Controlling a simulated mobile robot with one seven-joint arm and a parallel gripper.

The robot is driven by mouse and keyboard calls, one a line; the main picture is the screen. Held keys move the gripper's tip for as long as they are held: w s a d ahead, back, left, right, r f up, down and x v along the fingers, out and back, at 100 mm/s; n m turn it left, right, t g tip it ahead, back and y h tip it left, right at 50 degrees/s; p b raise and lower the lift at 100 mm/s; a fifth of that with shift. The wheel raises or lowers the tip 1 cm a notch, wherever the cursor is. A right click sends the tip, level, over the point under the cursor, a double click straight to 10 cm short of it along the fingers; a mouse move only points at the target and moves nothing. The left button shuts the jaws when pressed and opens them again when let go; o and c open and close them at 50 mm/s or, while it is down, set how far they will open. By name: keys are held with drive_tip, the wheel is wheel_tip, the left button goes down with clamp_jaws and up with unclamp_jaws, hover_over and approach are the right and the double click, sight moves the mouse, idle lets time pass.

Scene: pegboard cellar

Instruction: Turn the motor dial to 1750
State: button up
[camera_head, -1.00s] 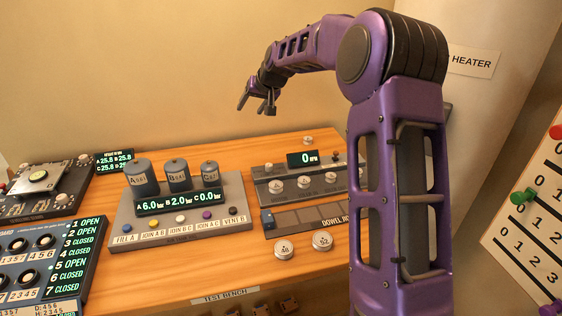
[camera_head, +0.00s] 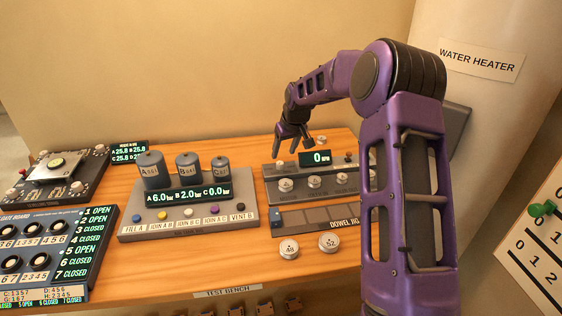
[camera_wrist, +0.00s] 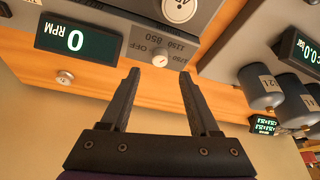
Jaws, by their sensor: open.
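The motor dial (camera_wrist: 160,58) is a small pale knob in the wrist view, with OFF, 850, 1150 and 1750 printed around it upside down. Its pointer is too small to read. The RPM display (camera_wrist: 77,40) beside it reads 0; it also shows in the head view (camera_head: 314,158). In the head view the dial (camera_head: 281,164) sits at the left end of the grey panel's back strip. My gripper (camera_head: 293,148) is open and empty above that strip. In the wrist view my gripper (camera_wrist: 158,72) has its fingertips either side of the dial's line, apparently short of it.
Several round knobs (camera_head: 314,181) line the panel's front strip. The tank unit (camera_head: 187,221) with three grey cylinders stands to the left. The dowel jig (camera_head: 315,217) and two round weights (camera_head: 289,249) lie in front. The water heater (camera_head: 478,65) is behind my arm on the right.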

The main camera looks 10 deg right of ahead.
sight(280, 163)
drive_tip(key=x, duration=0.6)
drive_tip(key=shift+w+f, duration=0.1)
drive_tip(key=shift+c, duration=0.4)
clamp_jaws()
